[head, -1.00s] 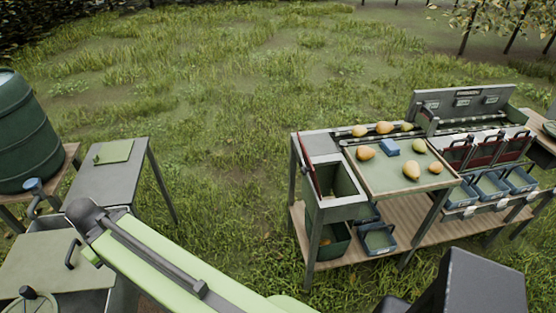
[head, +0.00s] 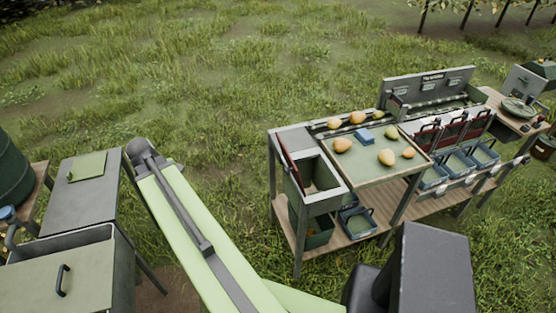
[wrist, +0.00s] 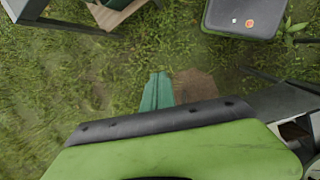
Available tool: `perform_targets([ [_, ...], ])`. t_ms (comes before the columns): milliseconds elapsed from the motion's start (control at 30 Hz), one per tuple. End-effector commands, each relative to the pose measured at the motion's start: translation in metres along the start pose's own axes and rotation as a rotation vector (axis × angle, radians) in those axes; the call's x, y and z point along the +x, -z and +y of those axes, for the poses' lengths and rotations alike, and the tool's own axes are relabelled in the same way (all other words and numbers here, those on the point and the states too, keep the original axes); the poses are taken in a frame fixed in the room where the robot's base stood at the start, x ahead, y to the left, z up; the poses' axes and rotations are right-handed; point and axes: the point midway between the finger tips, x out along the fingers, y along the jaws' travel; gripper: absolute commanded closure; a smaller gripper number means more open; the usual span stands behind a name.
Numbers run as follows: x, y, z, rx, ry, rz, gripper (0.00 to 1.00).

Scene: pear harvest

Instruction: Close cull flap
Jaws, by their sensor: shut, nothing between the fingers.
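The cull flap (head: 289,160) is a thin dark red panel at the left end of the sorting bench in the head view. It stands raised and steeply tilted along the left side of an open grey-green box (head: 325,203). The box's mouth is uncovered.
Several pears and a blue block (head: 365,135) lie on the bench's sorting tray (head: 362,168). Blue bins (head: 485,154) hang at its right. A grey table (head: 83,197) and a lidded box (head: 62,270) stand at left. Grass lies between the table and bench.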

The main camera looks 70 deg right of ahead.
Motion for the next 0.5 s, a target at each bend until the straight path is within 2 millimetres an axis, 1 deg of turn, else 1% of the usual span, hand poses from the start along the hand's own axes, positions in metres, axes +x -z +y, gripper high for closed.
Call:
perform_targets([
  [33, -0.006, -0.050, 0.034, -0.036, -0.001, -0.043, 1.00],
  [67, -0.004, -0.078, 0.049, -0.071, 0.000, -0.070, 1.00],
  [100, -0.002, -0.113, 0.065, -0.115, 0.005, -0.104, 1.00],
  [167, 0.000, -0.159, 0.082, -0.175, 0.018, -0.147, 1.00],
  [200, 0.002, -0.186, 0.090, -0.208, 0.029, -0.171, 1.00],
  [300, 0.005, -0.232, 0.101, -0.271, 0.054, -0.212, 1.00],
  [333, 0.006, -0.241, 0.103, -0.283, 0.060, -0.219, 1.00],
  [400, 0.007, -0.253, 0.105, -0.302, 0.068, -0.229, 1.00],
  [500, 0.009, -0.257, 0.105, -0.312, 0.070, -0.233, 1.00],
])
